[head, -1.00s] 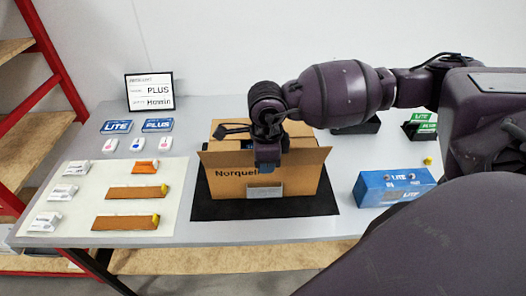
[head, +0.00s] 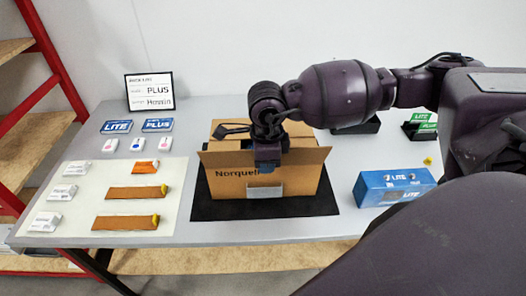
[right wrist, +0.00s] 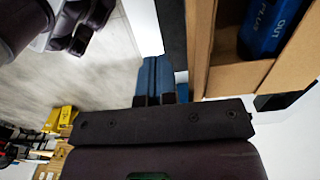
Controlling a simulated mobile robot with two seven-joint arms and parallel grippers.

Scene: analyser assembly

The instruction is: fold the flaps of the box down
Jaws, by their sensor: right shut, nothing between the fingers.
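The cardboard box (head: 222,183), marked "Norquel...", stands open on a black mat (head: 225,209) on the table. Its near flap (head: 222,159) stands up and slants outward, and its far flap (head: 224,128) stands up at the back. My right gripper (head: 267,160) hangs at the near side of the box, in front of the near flap, with its fingers together and empty. The right wrist view shows its blue fingers (right wrist: 154,80) beside the cardboard wall (right wrist: 200,45) and a blue pack (right wrist: 262,28) inside the box. Whether the fingers touch the flap is unclear. My left gripper is out of view.
A blue LITE box (head: 394,186) stands right of the mat. A pale mat (head: 85,210) at left holds small white cartons and orange-brown pieces. Blue cards (head: 117,127) and a sign (head: 150,91) are behind it. A green pack (head: 421,126) stands back right.

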